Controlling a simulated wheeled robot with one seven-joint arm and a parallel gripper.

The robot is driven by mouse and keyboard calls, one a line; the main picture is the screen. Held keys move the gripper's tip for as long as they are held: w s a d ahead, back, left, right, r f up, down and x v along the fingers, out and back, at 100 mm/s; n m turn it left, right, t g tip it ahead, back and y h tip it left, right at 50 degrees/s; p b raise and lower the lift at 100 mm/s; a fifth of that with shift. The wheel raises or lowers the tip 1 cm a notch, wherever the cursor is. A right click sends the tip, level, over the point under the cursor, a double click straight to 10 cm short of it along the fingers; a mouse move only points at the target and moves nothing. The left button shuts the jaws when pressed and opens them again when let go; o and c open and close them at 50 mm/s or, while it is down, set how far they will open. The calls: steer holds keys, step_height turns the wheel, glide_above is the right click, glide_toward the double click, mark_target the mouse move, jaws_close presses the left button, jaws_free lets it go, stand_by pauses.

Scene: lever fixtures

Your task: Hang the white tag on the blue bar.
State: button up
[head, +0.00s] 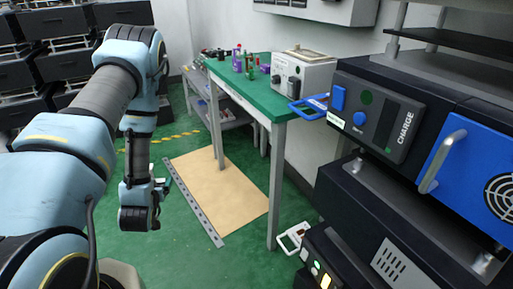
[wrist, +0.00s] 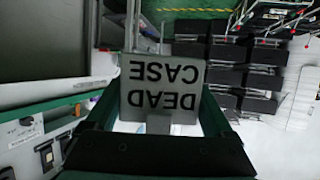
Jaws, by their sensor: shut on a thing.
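The white tag (wrist: 162,88) is a flat pale plate with the words "DEAD CASE", upside down in the wrist view. My gripper (wrist: 160,108) is shut on it, with the dark green fingers at either side of its lower part. In the head view my arm hangs down at the left, and the tag cannot be made out there. The blue bar (head: 309,118) is a loop sticking out left from the front of the dark CHARGE machine, near the green table's corner. It is well to the right of my arm's end and apart from it.
The CHARGE machine (head: 405,90) fills the right, with a blue panel and silver handle (head: 441,160). A green table (head: 255,100) bears a grey box (head: 303,72) and small items. A tan mat (head: 222,190) lies below. A white handle (head: 293,237) is low down. Dark drawers stand behind left.

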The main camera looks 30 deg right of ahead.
steer(key=s+d+r+m+g+h, duration=0.2)
steer(key=s+d+r+m+h, duration=0.15)
steer(key=d, duration=0.45)
steer(key=s+d+r+m+g+h, duration=0.25)
steer(key=s+d+r, duration=0.2)
steer(key=d, duration=0.45)
steer(key=s+d+r+m+g+h+b, duration=0.2)
steer(key=s+d+r+m+g+h, duration=0.1)
steer(key=s+d+r+m+g, duration=0.75)
steer(key=s+d+n+t+b, duration=0.1)
steer(key=s+d+b, duration=0.2)
steer(key=d, duration=0.9)
steer(key=shift+d+f+n, duration=0.3)
steer(key=shift+f+n, duration=0.05)
steer(key=shift+f, duration=0.1)
steer(key=shift+s, duration=0.1)
steer(key=o, duration=1.1)
steer(key=v, duration=1.1)
steer(key=shift+s, duration=0.2)
